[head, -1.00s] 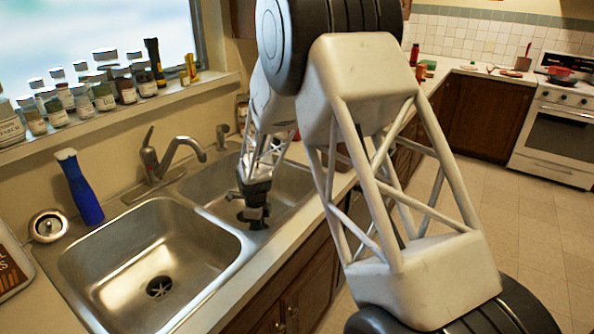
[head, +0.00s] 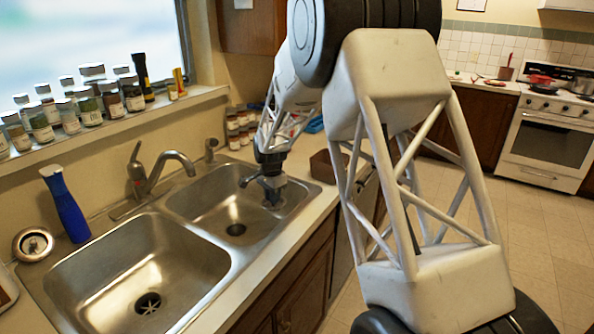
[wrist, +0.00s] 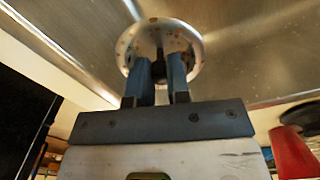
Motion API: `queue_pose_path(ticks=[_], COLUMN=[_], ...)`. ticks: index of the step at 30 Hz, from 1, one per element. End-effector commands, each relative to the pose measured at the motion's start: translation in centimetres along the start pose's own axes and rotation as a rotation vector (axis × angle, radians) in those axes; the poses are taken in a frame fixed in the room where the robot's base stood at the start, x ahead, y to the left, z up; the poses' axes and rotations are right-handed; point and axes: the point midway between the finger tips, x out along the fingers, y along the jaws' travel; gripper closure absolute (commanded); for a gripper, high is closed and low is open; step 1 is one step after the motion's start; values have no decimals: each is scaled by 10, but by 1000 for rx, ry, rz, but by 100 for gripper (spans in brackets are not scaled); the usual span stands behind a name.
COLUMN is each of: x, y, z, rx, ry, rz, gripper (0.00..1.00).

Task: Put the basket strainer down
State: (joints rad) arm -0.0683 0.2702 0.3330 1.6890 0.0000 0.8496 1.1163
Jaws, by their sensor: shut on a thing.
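In the head view my gripper (head: 262,183) is over the right end of the right sink basin (head: 205,192), shut on the strainer. There the strainer shows only as a small grey shape (head: 274,197), partly hidden by the fingers. I cannot tell whether it touches the basin.
The left basin (head: 95,268) is empty. The faucet (head: 150,175) stands behind the basins. A brown box (head: 325,165) is on the counter to the right.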

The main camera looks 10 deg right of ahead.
Motion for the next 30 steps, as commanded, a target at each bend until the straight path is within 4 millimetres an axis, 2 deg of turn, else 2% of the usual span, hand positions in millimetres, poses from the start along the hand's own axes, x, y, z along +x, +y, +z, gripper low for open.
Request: queue_pose_path(ticks=[15,30], x=[-66,-108], y=[9,11], z=[-64,-107], rx=[-471,-664], ry=[1,1], rz=[-1,-1], gripper=[100,100])
